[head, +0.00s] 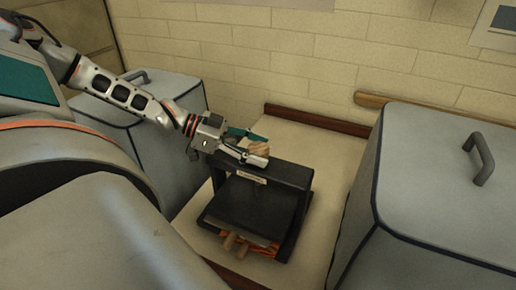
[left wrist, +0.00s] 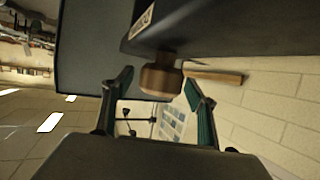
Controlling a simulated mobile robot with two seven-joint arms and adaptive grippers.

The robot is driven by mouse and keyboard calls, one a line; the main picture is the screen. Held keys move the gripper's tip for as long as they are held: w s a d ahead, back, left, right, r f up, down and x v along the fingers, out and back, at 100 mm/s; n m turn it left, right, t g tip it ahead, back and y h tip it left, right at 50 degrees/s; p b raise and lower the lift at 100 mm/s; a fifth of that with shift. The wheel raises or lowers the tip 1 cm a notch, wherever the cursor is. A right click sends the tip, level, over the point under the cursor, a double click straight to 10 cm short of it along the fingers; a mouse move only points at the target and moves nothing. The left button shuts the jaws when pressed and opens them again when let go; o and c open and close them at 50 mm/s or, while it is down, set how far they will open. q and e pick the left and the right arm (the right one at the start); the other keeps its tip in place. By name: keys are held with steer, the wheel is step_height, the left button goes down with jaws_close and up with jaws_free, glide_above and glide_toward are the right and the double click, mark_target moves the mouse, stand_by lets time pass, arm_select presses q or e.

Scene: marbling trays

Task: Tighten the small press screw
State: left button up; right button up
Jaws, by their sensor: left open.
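The small press (head: 297,178) is black, with a crossbeam and a dark flat plate, and stands on a pale worktop. Its screw has a wooden knob (head: 260,147) on top of the crossbeam. In the left wrist view the knob (left wrist: 160,80) hangs from the dark beam (left wrist: 205,25), as that picture is turned over. My left gripper (head: 257,148) is open at the knob, one finger on each side. In the left wrist view its fingertips (left wrist: 160,77) show gaps to the knob on both sides. My right gripper is out of view.
A large grey lidded box (head: 445,180) stands right of the press, and another grey box (head: 185,140) stands at left. Two wooden pegs (head: 236,245) and orange material (head: 262,251) show at the press's front. A brick wall (head: 340,60) rises behind the worktop (head: 325,138).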

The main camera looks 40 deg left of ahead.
arm_select(q)
steer(key=shift+c, duration=0.5)
steer(key=c, duration=1)
steer(key=shift+c, duration=0.2)
